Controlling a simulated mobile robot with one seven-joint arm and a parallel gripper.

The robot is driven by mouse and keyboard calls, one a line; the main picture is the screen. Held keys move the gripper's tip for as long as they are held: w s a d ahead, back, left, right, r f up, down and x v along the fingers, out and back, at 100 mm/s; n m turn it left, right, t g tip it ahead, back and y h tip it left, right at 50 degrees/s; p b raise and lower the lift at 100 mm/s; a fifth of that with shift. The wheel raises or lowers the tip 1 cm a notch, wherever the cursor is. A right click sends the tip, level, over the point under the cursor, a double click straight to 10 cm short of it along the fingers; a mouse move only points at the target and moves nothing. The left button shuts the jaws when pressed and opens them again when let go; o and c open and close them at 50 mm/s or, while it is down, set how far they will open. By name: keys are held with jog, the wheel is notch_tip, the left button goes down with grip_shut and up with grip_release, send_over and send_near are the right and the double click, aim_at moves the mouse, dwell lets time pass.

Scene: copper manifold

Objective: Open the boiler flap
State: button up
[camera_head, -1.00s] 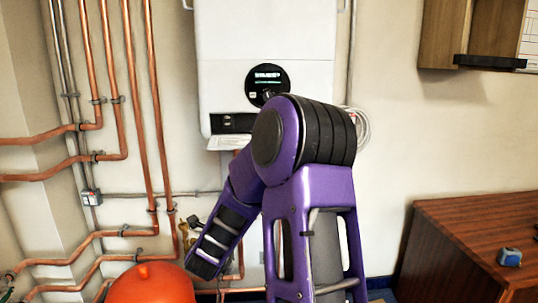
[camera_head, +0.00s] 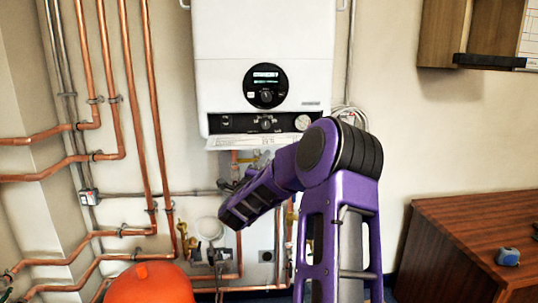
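The white boiler (camera_head: 230,75) hangs on the wall in the head view, with a round black display (camera_head: 265,86) on its front. Its flap (camera_head: 232,143) shows as a pale strip hanging out at the bottom edge. Above the flap, a black control strip (camera_head: 240,123) with knobs and a gauge is exposed, so the flap stands open. My purple arm stands in front, right of and below the boiler, with its forearm pointing down and left below the flap. I cannot make out my gripper or its fingers; whether it touches the flap cannot be told.
Copper pipes (camera_head: 148,100) run down the wall at the left and below the boiler. An orange rounded object (camera_head: 150,285) is at the bottom left. A wooden cabinet (camera_head: 450,240) with a blue item (camera_head: 508,257) stands at right. A wall cupboard (camera_head: 440,35) hangs above.

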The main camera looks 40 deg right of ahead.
jog(key=shift+x, duration=1.8)
grip_shut()
